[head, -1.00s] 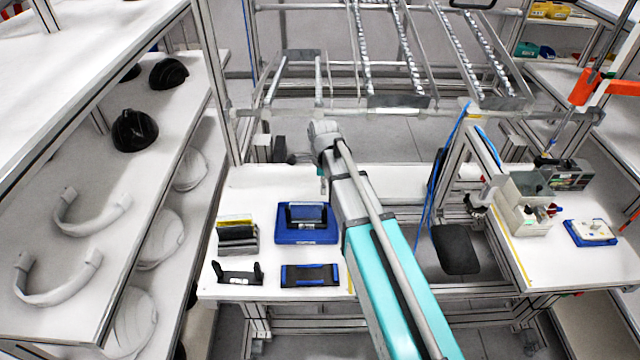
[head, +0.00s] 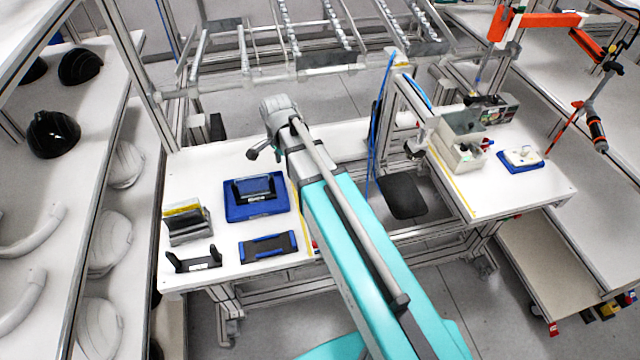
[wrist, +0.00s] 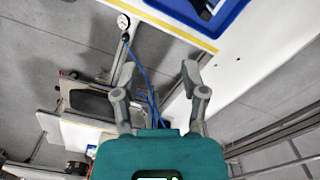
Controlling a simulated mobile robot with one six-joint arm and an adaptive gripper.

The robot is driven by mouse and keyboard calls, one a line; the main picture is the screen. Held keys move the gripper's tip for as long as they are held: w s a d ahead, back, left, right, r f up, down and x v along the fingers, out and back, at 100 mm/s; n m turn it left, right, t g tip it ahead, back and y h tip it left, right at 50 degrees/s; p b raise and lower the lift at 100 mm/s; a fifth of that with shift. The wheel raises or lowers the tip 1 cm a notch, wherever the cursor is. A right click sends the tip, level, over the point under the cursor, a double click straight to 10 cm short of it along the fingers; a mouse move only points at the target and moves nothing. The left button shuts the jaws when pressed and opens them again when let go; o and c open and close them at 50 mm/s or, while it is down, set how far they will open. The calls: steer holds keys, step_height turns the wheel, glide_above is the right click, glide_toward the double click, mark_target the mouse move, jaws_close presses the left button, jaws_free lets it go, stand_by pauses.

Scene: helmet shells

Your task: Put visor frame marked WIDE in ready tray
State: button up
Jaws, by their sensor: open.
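A black visor frame (head: 254,188) sits on a blue tray (head: 236,213) on the left bench. A second black frame (head: 193,261) with a small white label stands near the bench's front edge. A flat black piece with blue ends (head: 268,247) lies to its right. The labels are too small to read, so I cannot tell which frame is marked WIDE or whether the blue tray is the ready tray. In the wrist view my gripper (wrist: 157,76) is open and empty, with its fingers spread. A blue tray edge (wrist: 226,25) shows at that view's top right.
A holder with grey and yellow pieces (head: 187,222) stands left of the blue tray. A shelf with black helmet shells (head: 53,134) is at the left. Right of the gap, another bench holds a grey bin (head: 462,152) and a small blue tray (head: 540,165). A dark seat (head: 405,197) is between.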

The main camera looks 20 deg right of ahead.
steer(key=s+d+n, duration=0.8)
steer(key=s+n, duration=0.3)
steer(key=n, duration=0.1)
steer(key=shift+n, duration=0.3)
steer(key=shift+s+a, duration=0.1)
